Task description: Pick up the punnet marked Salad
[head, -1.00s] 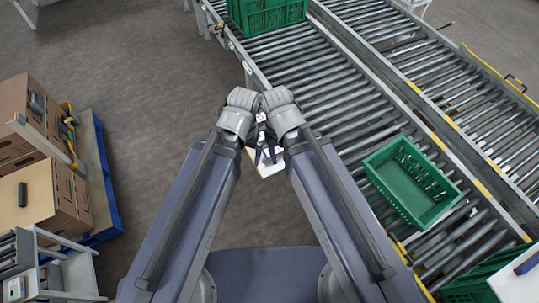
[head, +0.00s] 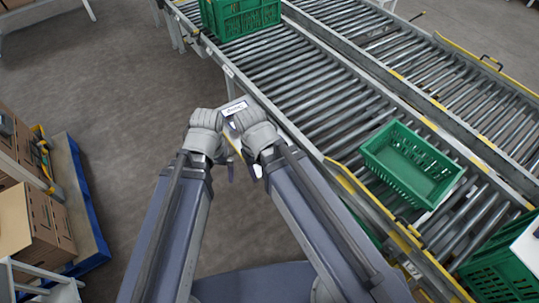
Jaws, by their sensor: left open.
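I cannot make out a punnet marked Salad in the head view. My left gripper (head: 230,168) hangs below its wrist near the middle of the view, over the floor beside the conveyor. It is open, with nothing seen in it. My right wrist sits close beside the left one, at the conveyor's near edge. It largely hides the right gripper, so its jaws cannot be read. A small white label (head: 234,108) with writing too small to read shows just beyond the wrists.
A roller conveyor (head: 325,112) runs diagonally on the right. An empty green crate (head: 412,165) sits on it, and another green crate (head: 240,16) stands at its far end. Cardboard boxes (head: 38,215) stand on a blue pallet (head: 88,205) at left. Floor between is clear.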

